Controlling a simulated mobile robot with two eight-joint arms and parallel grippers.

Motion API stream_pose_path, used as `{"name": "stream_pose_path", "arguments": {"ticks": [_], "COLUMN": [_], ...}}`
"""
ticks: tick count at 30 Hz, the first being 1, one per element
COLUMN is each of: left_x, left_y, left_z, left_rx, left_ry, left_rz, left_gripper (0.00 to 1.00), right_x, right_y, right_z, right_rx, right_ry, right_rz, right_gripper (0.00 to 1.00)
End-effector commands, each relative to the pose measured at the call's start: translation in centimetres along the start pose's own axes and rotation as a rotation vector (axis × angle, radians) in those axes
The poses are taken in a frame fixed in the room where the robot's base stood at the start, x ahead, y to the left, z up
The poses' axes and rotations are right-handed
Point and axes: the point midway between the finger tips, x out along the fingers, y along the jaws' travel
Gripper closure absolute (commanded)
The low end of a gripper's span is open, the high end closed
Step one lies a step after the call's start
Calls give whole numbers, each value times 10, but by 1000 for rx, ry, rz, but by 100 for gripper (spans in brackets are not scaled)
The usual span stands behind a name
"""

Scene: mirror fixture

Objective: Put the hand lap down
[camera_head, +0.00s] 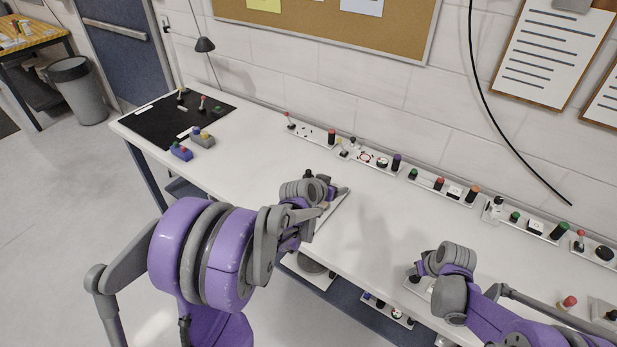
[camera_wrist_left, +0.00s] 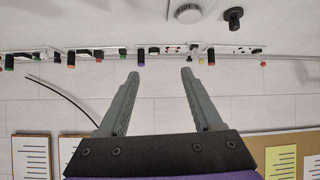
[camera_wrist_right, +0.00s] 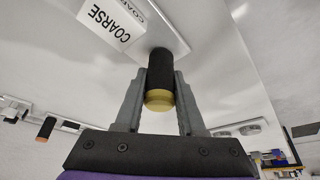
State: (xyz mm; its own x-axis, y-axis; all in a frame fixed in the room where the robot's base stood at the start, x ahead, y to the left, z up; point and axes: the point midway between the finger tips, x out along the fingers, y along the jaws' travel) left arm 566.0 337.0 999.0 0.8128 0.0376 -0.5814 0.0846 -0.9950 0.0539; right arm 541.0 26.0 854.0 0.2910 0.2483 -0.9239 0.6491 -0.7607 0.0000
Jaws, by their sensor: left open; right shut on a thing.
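A dark cylinder with a yellow end, which looks like the hand lap (camera_wrist_right: 160,72), is between the fingers of my right gripper (camera_wrist_right: 160,82). The gripper is shut on it. The cylinder's far end meets or nearly meets a pale surface beside a white label reading COARSE (camera_wrist_right: 108,22); I cannot tell whether it touches. In the head view my right gripper (camera_head: 424,272) is low over the bench at right and hides the lap. My left gripper (camera_wrist_left: 160,74) is open and empty, over the bench; it also shows in the head view (camera_head: 335,192).
The white bench (camera_head: 250,150) runs along the wall, with strips of coloured knobs and switches (camera_head: 443,187) at its back. A black mat (camera_head: 165,125) lies at the far left. A white plate (camera_head: 335,212) lies under my left gripper. Bench between the arms is clear.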

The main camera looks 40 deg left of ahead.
Motion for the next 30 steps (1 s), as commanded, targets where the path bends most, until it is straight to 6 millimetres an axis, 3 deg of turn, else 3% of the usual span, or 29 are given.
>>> {"name": "stream_pose_path", "arguments": {"ticks": [6, 15, 23, 30], "left_x": [55, 102, 118, 158], "left_y": [-70, -150, -176, -183], "left_z": [8, 41, 55, 45], "left_rx": [-19, -35, -39, -38], "left_ry": [97, 201, 232, 234], "left_rz": [-63, -150, -181, -182], "left_gripper": [34, 34, 34, 34], "right_x": [0, 0, 0, 0], "right_y": [0, 0, 0, 0], "right_z": [0, 0, 0, 0], "right_rx": [1, 1, 0, 1], "right_ry": [0, 0, 0, 0], "right_rz": [-1, -1, -1, -1], "right_gripper": [100, 100, 100, 100]}}
